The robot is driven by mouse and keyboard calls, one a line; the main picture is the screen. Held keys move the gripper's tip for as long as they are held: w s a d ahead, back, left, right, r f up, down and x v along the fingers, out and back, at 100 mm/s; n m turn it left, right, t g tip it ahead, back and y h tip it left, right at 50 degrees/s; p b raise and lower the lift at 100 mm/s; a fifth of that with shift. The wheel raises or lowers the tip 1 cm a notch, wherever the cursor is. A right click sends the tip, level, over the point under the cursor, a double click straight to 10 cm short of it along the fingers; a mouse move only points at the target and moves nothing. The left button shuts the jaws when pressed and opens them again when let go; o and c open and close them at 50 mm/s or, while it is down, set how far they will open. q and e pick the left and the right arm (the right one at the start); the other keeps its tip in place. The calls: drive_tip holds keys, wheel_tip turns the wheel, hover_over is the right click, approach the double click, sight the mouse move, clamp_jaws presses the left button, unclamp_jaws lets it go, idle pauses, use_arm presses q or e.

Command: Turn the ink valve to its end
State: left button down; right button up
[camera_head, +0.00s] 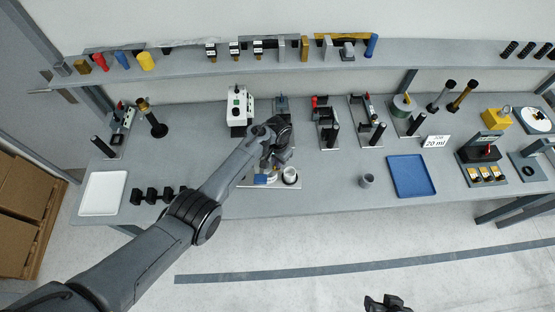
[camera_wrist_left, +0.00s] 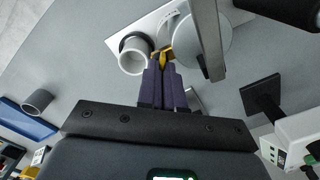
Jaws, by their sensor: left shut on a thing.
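The ink station's white base plate (camera_head: 258,185) lies near the front edge of the bench, with a round cup (camera_head: 290,176) on its right side. In the left wrist view the cup (camera_wrist_left: 133,54) stands beside a pale round body (camera_wrist_left: 205,40). The ink valve shows there as a small yellow-orange handle (camera_wrist_left: 163,60). My left gripper (camera_wrist_left: 162,68) is shut on this handle, its fingertips covering part of it. In the head view my left gripper (camera_head: 272,163) reaches over the station and hides the valve. My right gripper (camera_head: 388,303) shows only as a dark piece at the bottom edge.
A grey cup (camera_head: 367,181) and a blue tray (camera_head: 412,175) stand to the right. A white tray (camera_head: 103,193) and black dumbbell-like weights (camera_head: 160,194) are left. A white device (camera_head: 239,107) stands behind. The bench between station and grey cup is clear.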

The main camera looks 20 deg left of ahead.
use_arm(q)
drive_tip(key=m, duration=0.4)
drive_tip(key=shift+m, duration=0.4)
drive_tip(key=m, duration=0.4)
drive_tip(key=shift+m+b, duration=0.35)
drive_tip(key=shift+m, duration=0.45)
drive_tip(key=c, duration=1.3)
unclamp_jaws()
drive_tip(key=shift+r, duration=0.1)
